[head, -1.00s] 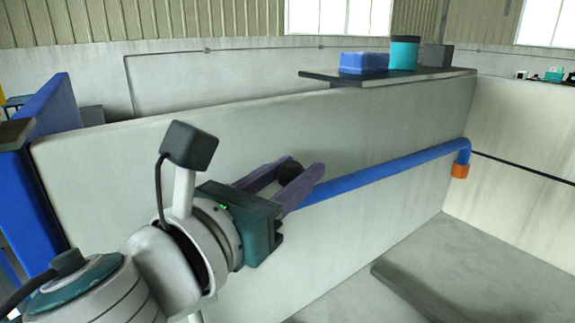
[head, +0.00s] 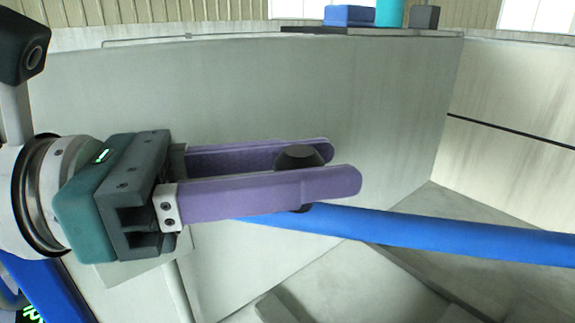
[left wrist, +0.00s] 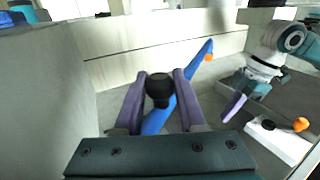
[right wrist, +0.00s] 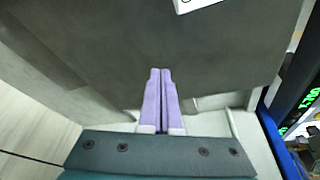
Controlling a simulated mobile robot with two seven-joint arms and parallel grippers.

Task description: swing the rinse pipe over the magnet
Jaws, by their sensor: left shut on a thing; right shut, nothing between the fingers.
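The blue rinse pipe (head: 430,233) runs rightward from under my left gripper (head: 342,163) and leaves the head view at the right edge. A black knob (head: 298,157) at its near end sits between the purple fingers, which are shut on it. I cannot tell which thing is the magnet.
Pale walls (head: 250,90) of the basin stand behind and at the right. A dark shelf (head: 370,32) on the back wall holds a blue box (head: 349,15), a teal cylinder and a dark block. A white block (left wrist: 268,134) with an orange knob (left wrist: 301,124) lies near my right arm.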

